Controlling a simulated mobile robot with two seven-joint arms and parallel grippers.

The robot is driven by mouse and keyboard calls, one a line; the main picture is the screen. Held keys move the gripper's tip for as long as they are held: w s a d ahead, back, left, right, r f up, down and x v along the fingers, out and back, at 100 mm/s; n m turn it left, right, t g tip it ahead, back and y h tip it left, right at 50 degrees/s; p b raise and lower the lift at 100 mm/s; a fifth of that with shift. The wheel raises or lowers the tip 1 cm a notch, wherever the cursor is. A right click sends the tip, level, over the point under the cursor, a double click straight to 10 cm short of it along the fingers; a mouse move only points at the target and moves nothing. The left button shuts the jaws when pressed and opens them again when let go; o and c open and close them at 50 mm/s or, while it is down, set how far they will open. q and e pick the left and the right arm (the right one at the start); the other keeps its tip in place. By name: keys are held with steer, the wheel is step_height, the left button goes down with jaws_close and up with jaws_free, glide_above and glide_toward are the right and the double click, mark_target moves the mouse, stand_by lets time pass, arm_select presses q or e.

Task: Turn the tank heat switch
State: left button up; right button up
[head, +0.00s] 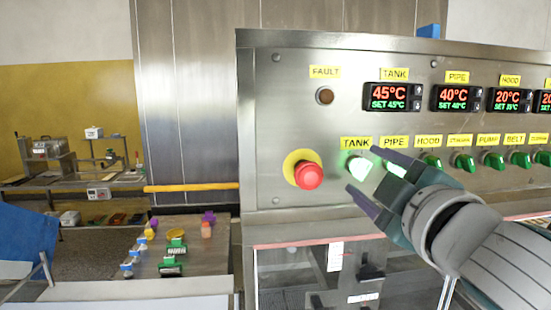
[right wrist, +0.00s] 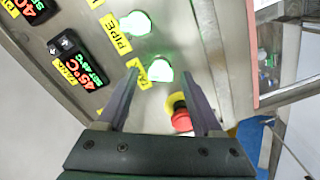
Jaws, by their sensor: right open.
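The tank heat switch (head: 359,167) glows green-white under a yellow TANK label (head: 356,143) on the steel control panel (head: 290,110). It also shows in the right wrist view (right wrist: 160,71), beyond and between my fingertips. My right gripper (head: 362,169) is open, its two dark fingers spread above and below the tank switch in the head view. I see no finger closed on the switch; whether one touches it I cannot tell. The tank display (head: 393,97) reads 45°C, set 45°C. My left gripper is not in view.
A red emergency button (head: 308,175) on a yellow ring sits just left of the tank switch. The lit pipe switch (head: 395,169) is close on the right, partly behind my gripper. More green switches (head: 465,162) continue rightward. A table with small items (head: 205,262) stands lower left.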

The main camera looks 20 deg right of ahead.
steer(key=shift+w, duration=0.45)
jaws_close()
stand_by(0.3)
